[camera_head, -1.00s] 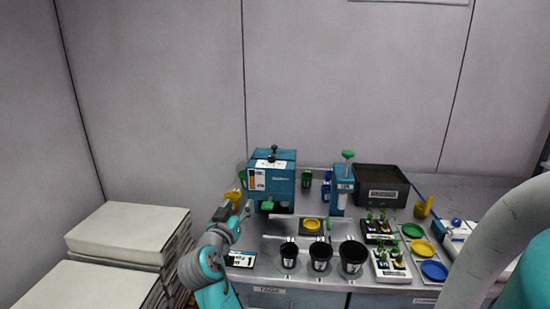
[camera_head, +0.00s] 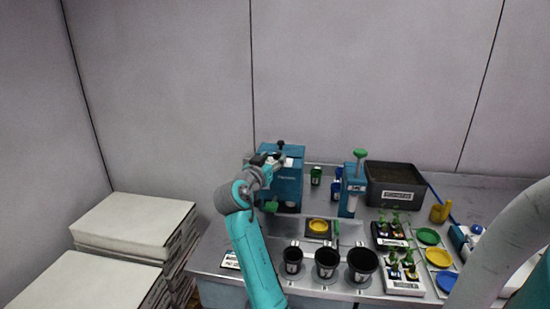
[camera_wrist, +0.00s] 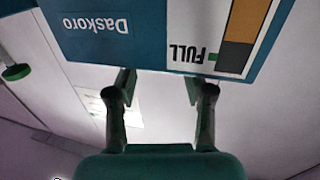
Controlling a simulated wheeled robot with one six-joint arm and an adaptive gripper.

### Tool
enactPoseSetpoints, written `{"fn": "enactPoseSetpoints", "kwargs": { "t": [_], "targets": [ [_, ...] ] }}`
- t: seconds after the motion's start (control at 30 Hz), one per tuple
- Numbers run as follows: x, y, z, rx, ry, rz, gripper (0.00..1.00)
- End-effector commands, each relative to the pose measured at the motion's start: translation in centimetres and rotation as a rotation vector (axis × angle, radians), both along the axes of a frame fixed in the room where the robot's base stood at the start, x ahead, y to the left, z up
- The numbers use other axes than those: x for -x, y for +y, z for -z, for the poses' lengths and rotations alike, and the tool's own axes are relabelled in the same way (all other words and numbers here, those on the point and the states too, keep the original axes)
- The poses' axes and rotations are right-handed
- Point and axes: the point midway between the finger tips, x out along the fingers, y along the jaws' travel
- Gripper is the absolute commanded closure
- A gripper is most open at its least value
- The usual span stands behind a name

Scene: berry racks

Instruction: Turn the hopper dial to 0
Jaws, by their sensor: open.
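The hopper is a blue box (camera_head: 292,188) standing on the metal bench, with a black knob (camera_head: 281,144) on top and a green part (camera_head: 271,207) low at its front. I cannot tell for sure which part is the dial; no numbers are readable. My gripper (camera_head: 272,160) is raised at the hopper's upper left and covers part of it. In the wrist view my gripper (camera_wrist: 162,88) is open, with nothing seen between its fingers. The hopper's face (camera_wrist: 125,30) appears upside down beyond the fingertips, with "Daskoro", "FULL" and a brown level gauge (camera_wrist: 236,45).
Several black pots (camera_head: 326,263) stand along the bench front. A blue post with a green knob (camera_head: 360,154) and a dark soil bin (camera_head: 395,186) are to the right. Seedling trays and coloured dishes (camera_head: 428,236) lie farther right. White stacked slabs (camera_head: 135,222) stand left of the bench.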

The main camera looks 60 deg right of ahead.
Motion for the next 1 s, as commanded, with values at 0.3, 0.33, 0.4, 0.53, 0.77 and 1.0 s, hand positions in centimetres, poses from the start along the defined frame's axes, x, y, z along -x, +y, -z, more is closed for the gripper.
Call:
{"fn": "enactPoseSetpoints", "kwargs": {
  "t": [0.3, 0.33, 0.4, 0.53, 0.77, 1.0],
  "targets": [
    [-0.3, -1.9, 0.0, 0.0, 0.0, -0.001, 0.47],
    [-0.3, -1.9, 0.0, 0.0, 0.0, -0.001, 0.47],
    [-0.3, -1.9, 0.0, 0.0, 0.0, -0.001, 0.47],
    [-0.3, -1.9, 0.0, 0.0, 0.0, -0.001, 0.5],
    [-0.3, -1.9, 0.0, 0.0, 0.0, -0.001, 1.0],
    [-0.6, -1.9, 0.0, -0.003, 0.002, 0.04, 1.0]
  ]
}}
